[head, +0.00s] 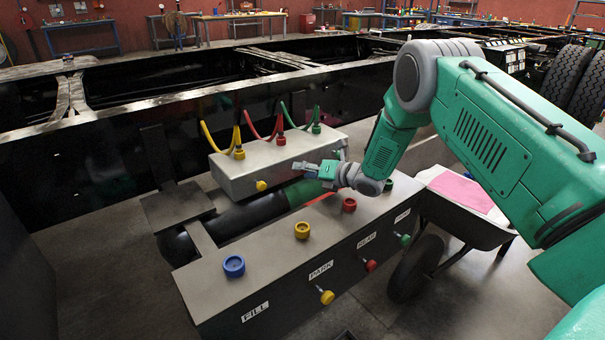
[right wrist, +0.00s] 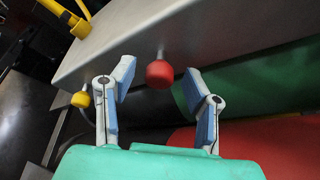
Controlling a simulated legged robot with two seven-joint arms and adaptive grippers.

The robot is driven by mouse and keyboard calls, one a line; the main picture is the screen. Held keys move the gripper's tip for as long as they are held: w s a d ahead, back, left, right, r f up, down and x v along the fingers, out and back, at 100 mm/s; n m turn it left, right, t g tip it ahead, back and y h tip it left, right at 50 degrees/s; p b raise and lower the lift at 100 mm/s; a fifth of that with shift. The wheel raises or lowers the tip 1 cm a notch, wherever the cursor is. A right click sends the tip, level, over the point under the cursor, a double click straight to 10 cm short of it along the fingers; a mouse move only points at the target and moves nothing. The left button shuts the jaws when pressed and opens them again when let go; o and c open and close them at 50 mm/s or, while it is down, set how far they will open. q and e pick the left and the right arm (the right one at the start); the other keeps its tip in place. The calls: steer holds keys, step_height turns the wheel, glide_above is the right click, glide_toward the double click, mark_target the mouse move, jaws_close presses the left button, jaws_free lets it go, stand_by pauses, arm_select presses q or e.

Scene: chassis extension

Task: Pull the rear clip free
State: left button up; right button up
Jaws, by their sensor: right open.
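The grey upper box (head: 270,160) has a row of pull knobs on its front. In the right wrist view a red round knob (right wrist: 160,73) sticks out from this box on a short stem. It matches in colour the red knob (head: 370,265) under the REAR label on the lower box (head: 275,268). My right gripper (head: 302,168) is open, its two fingers (right wrist: 158,82) on either side of the red knob, apart from it. In the head view the gripper hides this knob. A yellow knob (head: 261,185) sits to its left, also in the right wrist view (right wrist: 81,99). My left gripper is not in view.
Yellow, red and green hoses (head: 276,125) rise from the upper box. Blue, yellow, red and green caps sit on the lower box's top. A wheeled cart with a pink cloth (head: 462,190) stands at right. A long black chassis rail (head: 110,150) runs behind.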

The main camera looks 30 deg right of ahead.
steer(key=shift+w+d+f, duration=0.15)
steer(key=shift+d+f, duration=0.1)
steer(key=shift+d, duration=0.15)
steer(key=shift+a+r, duration=0.1)
steer(key=shift+a, duration=0.1)
steer(key=shift+c, duration=0.4)
steer(key=shift+a+r, duration=0.2)
steer(key=shift+a, duration=0.35)
jaws_close()
steer(key=shift+s+d+f+p, duration=0.1)
steer(key=shift+s+d+p, duration=0.3)
steer(key=shift+s, duration=0.45)
steer(key=shift+f, duration=0.1)
steer(key=shift+o, duration=0.4)
jaws_free()
steer(key=shift+s, duration=0.1)
